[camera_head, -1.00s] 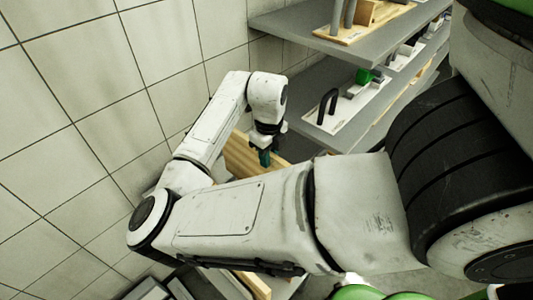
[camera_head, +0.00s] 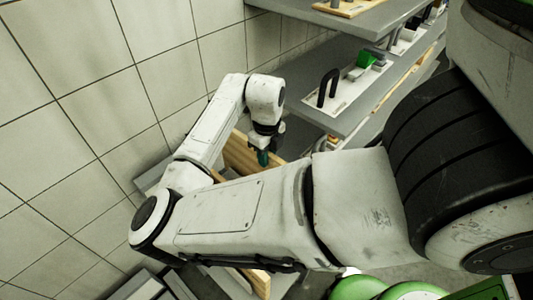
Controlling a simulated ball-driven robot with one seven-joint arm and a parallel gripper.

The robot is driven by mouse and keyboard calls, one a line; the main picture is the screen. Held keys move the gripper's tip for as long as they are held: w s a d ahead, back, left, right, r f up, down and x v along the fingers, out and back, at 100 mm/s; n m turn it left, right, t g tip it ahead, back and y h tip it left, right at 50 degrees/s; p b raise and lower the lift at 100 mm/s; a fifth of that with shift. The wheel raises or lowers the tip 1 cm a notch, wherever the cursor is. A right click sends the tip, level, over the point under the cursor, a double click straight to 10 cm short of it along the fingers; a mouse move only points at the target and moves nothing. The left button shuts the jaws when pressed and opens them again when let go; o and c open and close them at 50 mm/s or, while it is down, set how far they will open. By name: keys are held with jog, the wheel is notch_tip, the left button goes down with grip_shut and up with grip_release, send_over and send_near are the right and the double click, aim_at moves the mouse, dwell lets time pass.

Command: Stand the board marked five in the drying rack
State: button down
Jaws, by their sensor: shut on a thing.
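My gripper (camera_head: 263,157) is at the end of my bent arm, pointing down, with its small teal fingertip part against a wooden board (camera_head: 238,152). It appears shut on this board's upper edge. The board is light wood, and my arm covers much of it. No mark or number can be read on it. A second light wood piece (camera_head: 259,284) shows below my arm, mostly hidden. I cannot make out the drying rack with certainty.
A grey shelf unit (camera_head: 372,100) stands at the upper right, holding a white tray with a dark arched handle (camera_head: 328,88) and a green item (camera_head: 367,59). A tiled wall (camera_head: 80,90) closes off the left. Green rounded things (camera_head: 358,288) show at the bottom.

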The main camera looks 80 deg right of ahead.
aim_at(267, 170)
jog(key=shift+f+b, duration=2.45)
jog(key=shift+f, duration=1)
jog(key=c, duration=0.9)
grip_release()
jog(key=shift+f, duration=0.1)
notch_tip(267, 170, up, 11)
